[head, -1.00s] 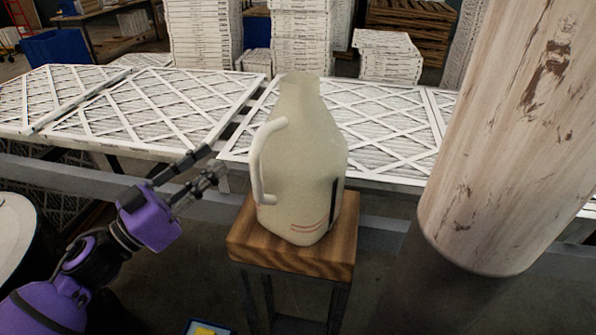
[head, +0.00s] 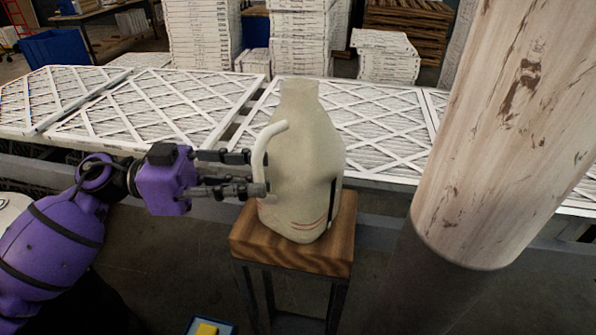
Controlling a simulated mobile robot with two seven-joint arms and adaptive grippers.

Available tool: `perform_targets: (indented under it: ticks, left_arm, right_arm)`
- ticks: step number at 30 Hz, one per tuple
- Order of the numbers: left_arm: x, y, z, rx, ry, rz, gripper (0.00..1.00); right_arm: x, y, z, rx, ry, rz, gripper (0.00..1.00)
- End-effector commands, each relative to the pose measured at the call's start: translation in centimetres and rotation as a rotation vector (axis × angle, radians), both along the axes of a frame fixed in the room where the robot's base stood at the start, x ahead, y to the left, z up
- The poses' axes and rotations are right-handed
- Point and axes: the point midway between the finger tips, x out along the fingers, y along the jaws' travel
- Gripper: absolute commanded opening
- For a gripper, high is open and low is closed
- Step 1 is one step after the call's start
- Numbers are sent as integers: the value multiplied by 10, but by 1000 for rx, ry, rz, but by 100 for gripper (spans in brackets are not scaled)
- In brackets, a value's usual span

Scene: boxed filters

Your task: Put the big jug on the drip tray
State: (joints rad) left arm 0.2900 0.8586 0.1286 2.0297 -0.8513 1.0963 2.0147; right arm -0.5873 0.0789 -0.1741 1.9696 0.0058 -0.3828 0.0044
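The big jug (head: 308,165) is cream-coloured and stands upright on a small wooden-topped stand (head: 290,250). Its pale handle (head: 259,160) is on its left side, facing my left gripper. My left gripper (head: 258,173) is level with the handle, with its two dark fingers spread apart. The lower fingertip overlaps the handle's lower end in the picture; the upper one ends just left of the handle. I cannot tell whether either touches it. No drip tray can be made out for certain. My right gripper is not in view.
A blue-edged item with a yellow piece (head: 207,329) is cut off at the bottom edge. A thick wood-patterned column (head: 500,140) stands to the right. Behind the jug is a long bench with white latticed filters (head: 150,110). Stacked filters stand farther back.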

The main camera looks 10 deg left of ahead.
Motion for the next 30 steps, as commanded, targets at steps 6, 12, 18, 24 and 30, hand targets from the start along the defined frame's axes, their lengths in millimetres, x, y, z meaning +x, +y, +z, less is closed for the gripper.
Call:
perform_targets:
  ticks: [6,12,18,24,30]
  left_arm:
    - [3,-16,0,0,-1,0,22]
    - [3,-15,-1,1,1,1,18]
    - [3,-15,-1,1,1,1,0]
    - [2,-15,-1,0,4,0,0]
    - [2,-15,-1,-1,5,-1,0]
  right_arm:
    - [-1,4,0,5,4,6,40]
    - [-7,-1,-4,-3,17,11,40]
    - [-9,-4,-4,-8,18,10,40]
    - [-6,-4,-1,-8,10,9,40]
    - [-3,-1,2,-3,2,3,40]
